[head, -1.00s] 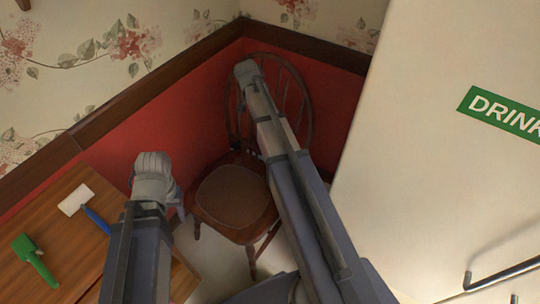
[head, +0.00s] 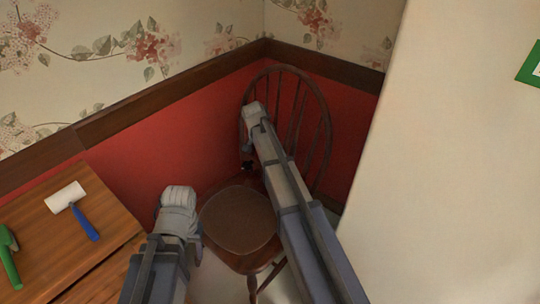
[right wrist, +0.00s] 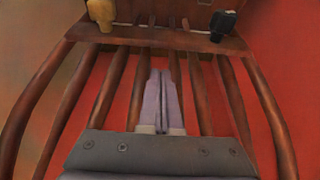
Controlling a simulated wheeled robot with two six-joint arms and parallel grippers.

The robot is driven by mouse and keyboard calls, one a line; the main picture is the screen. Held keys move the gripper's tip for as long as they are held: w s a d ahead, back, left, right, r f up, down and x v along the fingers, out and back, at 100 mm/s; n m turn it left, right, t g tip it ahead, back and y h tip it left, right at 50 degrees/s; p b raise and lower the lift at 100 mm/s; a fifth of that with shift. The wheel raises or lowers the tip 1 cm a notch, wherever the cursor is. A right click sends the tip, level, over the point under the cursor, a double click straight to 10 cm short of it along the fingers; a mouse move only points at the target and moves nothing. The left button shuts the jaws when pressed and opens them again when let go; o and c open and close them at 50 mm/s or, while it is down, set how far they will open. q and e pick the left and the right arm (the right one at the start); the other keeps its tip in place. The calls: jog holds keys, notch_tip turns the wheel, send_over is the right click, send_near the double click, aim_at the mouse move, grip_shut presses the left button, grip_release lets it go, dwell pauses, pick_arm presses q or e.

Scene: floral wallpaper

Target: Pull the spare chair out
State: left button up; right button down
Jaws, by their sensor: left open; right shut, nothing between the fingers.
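The spare chair is dark brown wood, with a seat (head: 238,220) and a hooped, spindled back (head: 327,140), standing in the red-panelled corner. My right arm crosses in front of its back. The right wrist view shows the right gripper (right wrist: 160,105) shut and empty, its grey fingers among the spindles (right wrist: 110,88); I cannot tell whether they touch. My left gripper (head: 178,197) is open at the seat's left side, its fingertips mostly hidden behind its wrist.
A wooden cabinet (head: 112,222) at the left holds a white paint roller (head: 67,196) with a blue handle and a green tool (head: 9,258). A tall pale panel (head: 440,150) closes off the right. Walls stand close behind the chair.

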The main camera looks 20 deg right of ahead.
jog(key=b+x, duration=0.8)
jog(key=x, duration=0.1)
